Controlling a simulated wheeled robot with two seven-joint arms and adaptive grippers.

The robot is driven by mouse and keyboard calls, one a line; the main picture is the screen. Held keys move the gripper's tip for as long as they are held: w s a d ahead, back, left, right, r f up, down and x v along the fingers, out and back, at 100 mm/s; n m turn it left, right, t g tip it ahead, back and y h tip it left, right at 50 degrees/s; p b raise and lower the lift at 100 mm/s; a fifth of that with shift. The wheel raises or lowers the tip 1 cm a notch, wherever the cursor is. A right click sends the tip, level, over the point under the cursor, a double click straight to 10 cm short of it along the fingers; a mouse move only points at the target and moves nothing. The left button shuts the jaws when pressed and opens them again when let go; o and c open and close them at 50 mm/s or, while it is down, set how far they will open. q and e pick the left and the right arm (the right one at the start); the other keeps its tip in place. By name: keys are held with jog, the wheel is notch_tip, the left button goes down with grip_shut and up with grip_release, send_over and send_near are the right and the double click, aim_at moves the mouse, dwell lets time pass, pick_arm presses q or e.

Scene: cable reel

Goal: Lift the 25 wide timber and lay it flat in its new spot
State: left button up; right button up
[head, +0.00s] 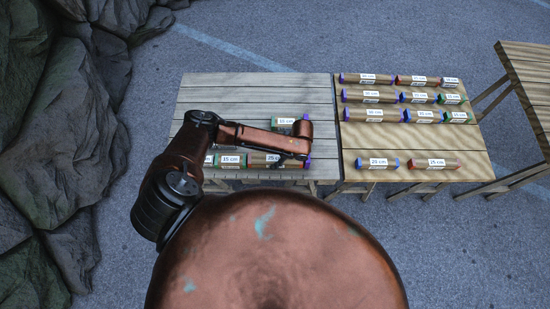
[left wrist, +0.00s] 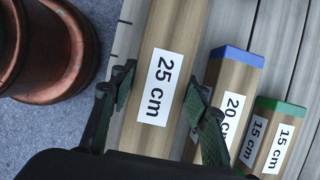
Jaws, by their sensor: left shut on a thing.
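The 25 cm timber (left wrist: 150,45) is a broad brown block with a white "25 cm" label, large in the left wrist view. My left gripper (left wrist: 160,96) has one dark finger along each long side of it and is shut on it. In the head view my left gripper (head: 296,154) is over the front of the left grey table, partly hiding the timbers there. A label reading 25 cm (head: 274,159) shows just beside it. I cannot tell whether the timber is clear of the tabletop. My right gripper is not in view.
A 20 cm timber with a blue end (left wrist: 236,72) and a 15 cm timber with a green end (left wrist: 280,118) lie beside the held one. The right wooden table (head: 400,140) carries several rows of labelled timbers, with bare strips between rows. Rocks (head: 60,130) stand at left.

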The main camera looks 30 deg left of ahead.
pick_arm(q)
jog(key=shift+f+b, duration=0.3)
jog(key=shift+f, duration=0.5)
jog(key=o, duration=1.5)
